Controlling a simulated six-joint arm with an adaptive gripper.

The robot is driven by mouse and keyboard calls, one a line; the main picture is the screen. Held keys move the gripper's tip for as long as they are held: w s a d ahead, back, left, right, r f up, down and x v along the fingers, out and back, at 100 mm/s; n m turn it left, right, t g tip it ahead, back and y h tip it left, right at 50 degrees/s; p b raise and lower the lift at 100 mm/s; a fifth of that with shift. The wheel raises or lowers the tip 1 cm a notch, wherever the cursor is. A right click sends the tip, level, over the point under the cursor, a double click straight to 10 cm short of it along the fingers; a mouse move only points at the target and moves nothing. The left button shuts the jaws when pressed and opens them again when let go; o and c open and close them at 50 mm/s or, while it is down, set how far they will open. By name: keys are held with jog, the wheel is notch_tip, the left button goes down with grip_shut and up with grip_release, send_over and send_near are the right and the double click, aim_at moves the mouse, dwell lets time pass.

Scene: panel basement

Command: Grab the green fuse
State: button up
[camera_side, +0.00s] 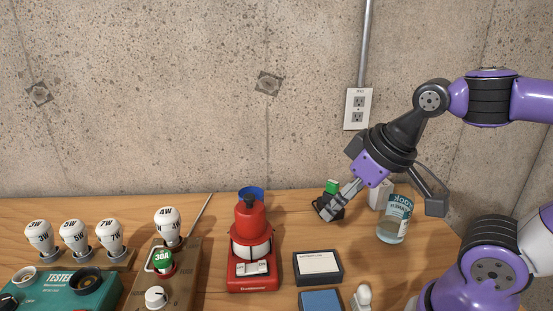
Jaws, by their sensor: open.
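A green round fuse marked 30A (163,260) sits upright on a brown board (187,272) at the lower left, in front of a white bulb marked 4W (168,222). My gripper (382,208) is at the right, far from this fuse, with its fingers spread wide and nothing held. The fingers are near a glass jar (393,228) with a teal label.
A red device (252,282) stands mid-table, between the fuse and my gripper. A teal tester (95,292) and several bulbs (76,236) are at the left. A black box with a white label (318,265) and a blue block (320,301) lie at the front.

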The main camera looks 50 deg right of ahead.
jog(key=n+g+y, duration=0.1)
jog(key=n+y, duration=0.1)
jog(key=n, duration=0.3)
send_over(162, 256)
jog(key=s+d, duration=0.1)
jog(key=s, duration=0.2)
notch_tip(162, 256, down, 5)
jog(key=x, duration=0.6)
jog(key=shift+w+d, duration=0.1)
jog(key=shift+d, duration=0.05)
jog(key=shift+c, duration=0.4)
jog(key=c, duration=1)
